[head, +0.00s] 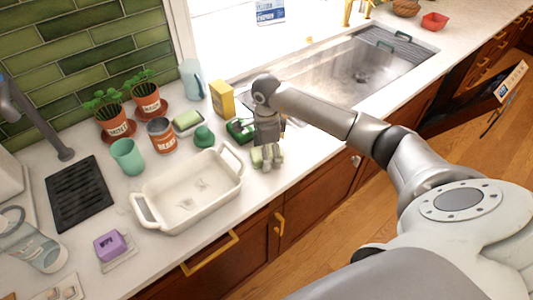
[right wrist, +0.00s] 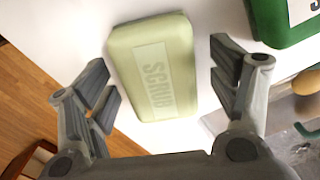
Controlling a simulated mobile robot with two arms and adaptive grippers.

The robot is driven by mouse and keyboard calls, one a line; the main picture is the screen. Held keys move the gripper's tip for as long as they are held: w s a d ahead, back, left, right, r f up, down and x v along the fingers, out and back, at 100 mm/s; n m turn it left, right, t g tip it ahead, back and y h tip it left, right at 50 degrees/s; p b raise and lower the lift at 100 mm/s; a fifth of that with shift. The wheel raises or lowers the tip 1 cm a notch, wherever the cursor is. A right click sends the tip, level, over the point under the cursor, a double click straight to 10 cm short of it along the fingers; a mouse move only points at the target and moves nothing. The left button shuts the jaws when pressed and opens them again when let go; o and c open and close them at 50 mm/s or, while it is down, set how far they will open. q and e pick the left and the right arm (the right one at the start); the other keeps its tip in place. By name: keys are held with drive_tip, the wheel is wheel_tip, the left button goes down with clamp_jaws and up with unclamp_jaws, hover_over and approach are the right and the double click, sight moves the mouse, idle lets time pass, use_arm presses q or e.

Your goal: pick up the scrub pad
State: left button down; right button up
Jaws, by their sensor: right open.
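The scrub pad (right wrist: 155,68) is a pale green rounded block with SCRUB printed on its top. In the right wrist view it lies on the white counter between the spread fingers of my right gripper (right wrist: 163,82), with gaps on both sides. In the head view my right gripper (head: 267,153) points down over the pad (head: 256,157), which is partly hidden by the fingers. The gripper is open and holds nothing. My left gripper is not in view.
A white baking dish (head: 150,210) stands left of the pad. A green box (head: 238,130) is close behind, beside the sink (head: 345,75). A yellow box (head: 222,98), a teal cup (head: 127,156) and a can (head: 161,135) stand farther back. The counter's front edge is near.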

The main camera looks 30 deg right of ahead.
drive_tip(key=shift+s+r, duration=0.1)
drive_tip(key=c, duration=1.2)
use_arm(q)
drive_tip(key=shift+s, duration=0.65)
use_arm(e)
drive_tip(key=shift+o, duration=0.2)
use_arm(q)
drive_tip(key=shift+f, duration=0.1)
